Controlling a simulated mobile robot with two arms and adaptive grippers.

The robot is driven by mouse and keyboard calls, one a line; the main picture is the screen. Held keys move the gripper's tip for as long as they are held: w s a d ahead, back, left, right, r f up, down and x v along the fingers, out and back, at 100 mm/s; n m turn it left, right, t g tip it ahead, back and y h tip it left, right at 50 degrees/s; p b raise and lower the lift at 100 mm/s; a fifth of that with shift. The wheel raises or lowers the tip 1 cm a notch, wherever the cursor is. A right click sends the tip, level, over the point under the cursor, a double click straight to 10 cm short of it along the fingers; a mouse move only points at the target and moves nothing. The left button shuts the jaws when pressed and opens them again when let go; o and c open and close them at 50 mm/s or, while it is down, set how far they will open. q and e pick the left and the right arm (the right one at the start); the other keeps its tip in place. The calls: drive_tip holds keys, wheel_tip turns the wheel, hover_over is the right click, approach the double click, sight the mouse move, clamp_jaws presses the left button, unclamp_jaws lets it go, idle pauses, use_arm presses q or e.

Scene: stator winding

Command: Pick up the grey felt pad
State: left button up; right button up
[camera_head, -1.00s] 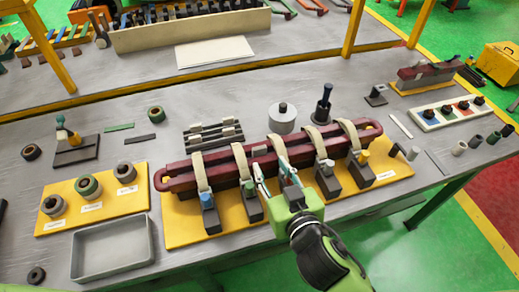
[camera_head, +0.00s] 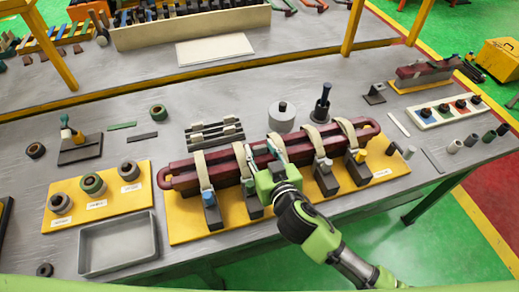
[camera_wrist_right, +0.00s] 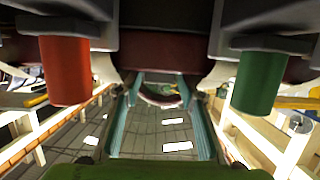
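I cannot tell for certain which piece is the grey felt pad. A flat dark grey strip (camera_head: 142,136) lies at left beside a green strip (camera_head: 122,126), and a thin grey strip (camera_head: 432,160) lies at the right edge. My right gripper (camera_head: 263,157) is at the front of the maroon coil (camera_head: 190,181), between two beige straps. My left gripper is not in view.
The coil rests on a yellow board (camera_head: 185,229) with several clamps. Red (camera_wrist_right: 66,72) and green (camera_wrist_right: 258,82) handles hang close on either side of my right fingers. A grey tray (camera_head: 118,243) is at front left.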

drive_tip(key=c, duration=0.5)
wheel_tip(320, 180, up, 10)
drive_tip(key=shift+b, duration=0.35)
